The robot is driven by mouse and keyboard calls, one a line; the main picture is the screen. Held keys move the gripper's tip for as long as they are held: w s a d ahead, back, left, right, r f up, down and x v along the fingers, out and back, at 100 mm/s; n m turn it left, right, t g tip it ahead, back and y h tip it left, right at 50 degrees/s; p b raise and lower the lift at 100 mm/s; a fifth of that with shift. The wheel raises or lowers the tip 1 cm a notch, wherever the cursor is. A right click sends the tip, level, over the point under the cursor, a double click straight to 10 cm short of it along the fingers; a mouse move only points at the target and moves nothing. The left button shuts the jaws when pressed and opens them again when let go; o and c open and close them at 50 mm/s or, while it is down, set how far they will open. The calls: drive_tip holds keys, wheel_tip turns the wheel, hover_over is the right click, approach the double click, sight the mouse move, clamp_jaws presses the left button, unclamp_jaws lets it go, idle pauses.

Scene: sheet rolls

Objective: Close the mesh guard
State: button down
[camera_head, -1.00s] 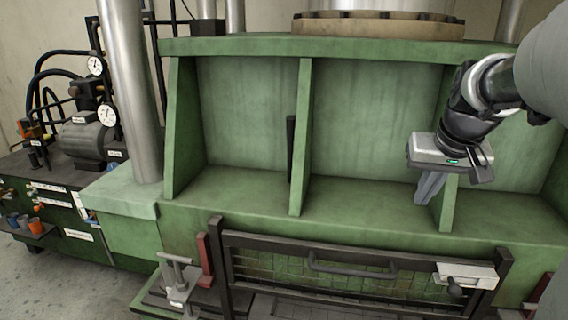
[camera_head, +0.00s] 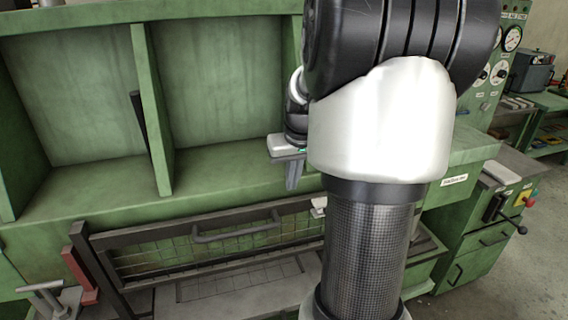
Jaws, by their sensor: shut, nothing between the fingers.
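The mesh guard (camera_head: 160,257) is a dark frame with wire mesh, low on the front of the green press. It carries a curved grey handle (camera_head: 237,234) along its front. The right end of the guard is hidden behind my arm. A flat grey bed shows below and in front of the mesh. My gripper (camera_head: 292,184) is shut and empty, fingers pointing down. In the picture it shows above and right of the handle, in front of the green press ledge, apart from the guard.
A dark upright post (camera_head: 97,272) and a red bracket (camera_head: 80,276) stand at the guard's left, beside a grey T-shaped clamp (camera_head: 48,298). Green ribs (camera_head: 152,110) divide the press. A green control cabinet (camera_head: 480,240) stands right, with open floor beyond it.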

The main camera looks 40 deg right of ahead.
sight(291, 255)
drive_tip(key=shift+f, duration=1.7)
wheel_tip(291, 255, down, 26)
drive_tip(key=b, duration=1.6)
drive_tip(key=shift+s+a+r, duration=0.1)
drive_tip(key=shift+s+r, duration=0.05)
drive_tip(key=shift+r, duration=0.1)
drive_tip(key=shift+s+f, duration=0.1)
drive_tip(key=shift+f, duration=0.05)
drive_tip(key=shift+a+f+b, duration=0.1)
drive_tip(key=shift+b, duration=0.2)
drive_tip(key=r+p, duration=0.2)
drive_tip(key=r, duration=0.1)
drive_tip(key=r+p, duration=0.1)
drive_tip(key=r, duration=0.1)
drive_tip(key=shift+w+p, duration=0.25)
drive_tip(key=shift+p, duration=0.1)
drive_tip(key=p+v, duration=0.1)
drive_tip(key=v, duration=0.9)
drive_tip(key=shift+s+p, duration=0.15)
drive_tip(key=shift+p, duration=0.15)
